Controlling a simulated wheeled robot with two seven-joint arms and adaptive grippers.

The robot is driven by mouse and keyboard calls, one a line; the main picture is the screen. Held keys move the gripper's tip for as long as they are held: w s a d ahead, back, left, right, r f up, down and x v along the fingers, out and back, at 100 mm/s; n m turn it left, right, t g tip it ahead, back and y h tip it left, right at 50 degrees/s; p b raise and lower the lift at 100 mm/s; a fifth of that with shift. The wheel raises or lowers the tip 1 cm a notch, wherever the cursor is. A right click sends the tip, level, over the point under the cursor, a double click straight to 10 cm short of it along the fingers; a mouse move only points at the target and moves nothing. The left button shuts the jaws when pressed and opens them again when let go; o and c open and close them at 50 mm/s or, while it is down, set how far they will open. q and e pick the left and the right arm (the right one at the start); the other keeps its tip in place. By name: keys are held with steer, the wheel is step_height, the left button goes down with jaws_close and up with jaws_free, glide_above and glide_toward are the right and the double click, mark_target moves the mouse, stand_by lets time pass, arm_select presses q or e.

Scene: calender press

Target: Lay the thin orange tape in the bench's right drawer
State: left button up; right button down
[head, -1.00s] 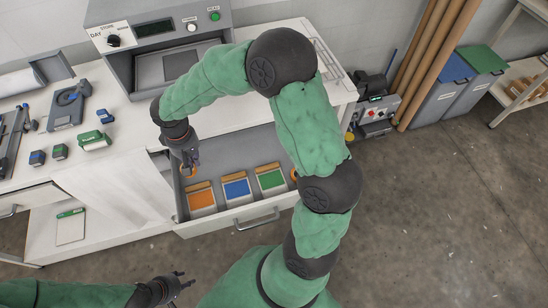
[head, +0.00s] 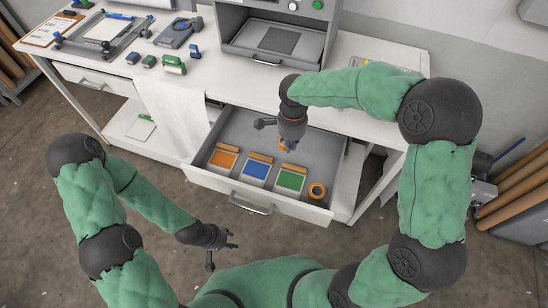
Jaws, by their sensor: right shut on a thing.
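My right gripper (head: 285,141) is shut on a small orange piece, the thin orange tape (head: 282,147), mostly hidden by the fingers. It is over the back part of the open right drawer (head: 232,193) of the bench. I cannot tell whether the tape touches the drawer floor. My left gripper (head: 222,249) is open and empty, low in front of the bench, away from the drawer.
Orange (head: 223,160), blue (head: 256,171) and green (head: 291,180) pads lie in a row in the drawer. Drawer floor behind the pads looks clear.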

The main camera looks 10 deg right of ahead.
steer(key=m, duration=0.2)
steer(key=m+b, duration=0.1)
steer(key=m, duration=0.1)
steer(key=f+m, duration=0.1)
steer(key=shift+w+a+m, duration=0.1)
steer(key=shift+a+m, duration=0.3)
steer(key=m, duration=0.2)
steer(key=m+b, duration=0.1)
steer(key=m, duration=0.1)
steer(key=shift+a+f, duration=0.2)
steer(key=shift+a, duration=0.15)
steer(key=s+d+f+b, duration=0.3)
steer(key=d+f, duration=0.2)
steer(key=d, duration=0.4)
steer(key=b, duration=0.2)
glide_above(321, 176)
steer(key=f, duration=0.4)
steer(key=shift+w+a, duration=0.15)
steer(key=shift+a, duration=0.15)
steer(key=shift+d+f, duration=0.15)
steer(key=shift+f, duration=0.1)
steer(key=shift+d+f+b, duration=0.15)
steer(key=shift+f+b, duration=0.25)
steer(key=shift+f, duration=0.5)
steer(key=shift+d+f+b, duration=0.1)
steer(key=shift+f+b, duration=0.3)
steer(key=shift+f, duration=0.45)
steer(key=shift+f, duration=0.15)
steer(key=c, duration=1.4)
jaws_free()
